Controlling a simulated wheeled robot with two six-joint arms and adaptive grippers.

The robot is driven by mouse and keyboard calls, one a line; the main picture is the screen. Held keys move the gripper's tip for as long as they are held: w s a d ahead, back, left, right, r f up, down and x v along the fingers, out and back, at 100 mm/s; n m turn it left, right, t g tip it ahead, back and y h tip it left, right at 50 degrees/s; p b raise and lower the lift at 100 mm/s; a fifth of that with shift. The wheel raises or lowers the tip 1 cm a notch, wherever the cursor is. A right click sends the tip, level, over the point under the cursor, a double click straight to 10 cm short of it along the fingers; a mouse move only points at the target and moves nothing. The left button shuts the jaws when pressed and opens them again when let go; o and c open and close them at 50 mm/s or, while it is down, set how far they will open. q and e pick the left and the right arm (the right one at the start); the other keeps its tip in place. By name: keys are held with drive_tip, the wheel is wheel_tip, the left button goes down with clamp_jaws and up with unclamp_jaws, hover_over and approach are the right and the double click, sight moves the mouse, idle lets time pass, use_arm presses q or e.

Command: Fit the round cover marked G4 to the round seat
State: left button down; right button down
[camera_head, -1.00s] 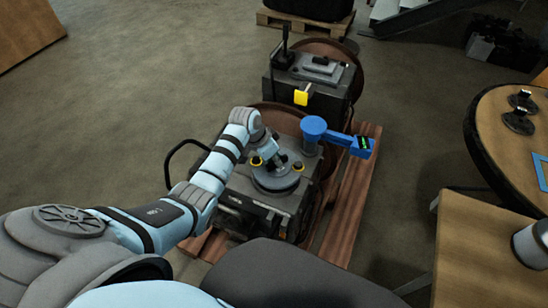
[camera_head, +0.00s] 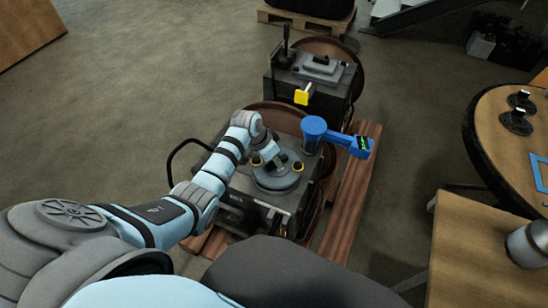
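A round grey cover (camera_head: 278,178) lies flat on top of the near engine block (camera_head: 240,188), where a round seat would be hidden beneath it. I cannot read a mark on it, nor tell whether it is fully down. My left gripper (camera_head: 272,157) points down at the cover's upper middle, very close to it or touching. Its fingers are small and dark here, so I cannot tell whether they are shut on the cover. My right gripper is not in view.
Yellow-ringed knobs (camera_head: 297,166) flank the cover. A second engine block (camera_head: 312,80) is behind. The reddish pallet (camera_head: 350,205) lies below. A round table (camera_head: 500,150) and a wooden table (camera_head: 470,250) stand at right.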

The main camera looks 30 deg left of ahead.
use_arm(q)
drive_tip(key=shift+f+b, duration=0.5)
drive_tip(key=shift+f, duration=0.3)
idle(0.8)
drive_tip(key=c, duration=1.5)
unclamp_jaws()
drive_tip(key=v, duration=1.2)
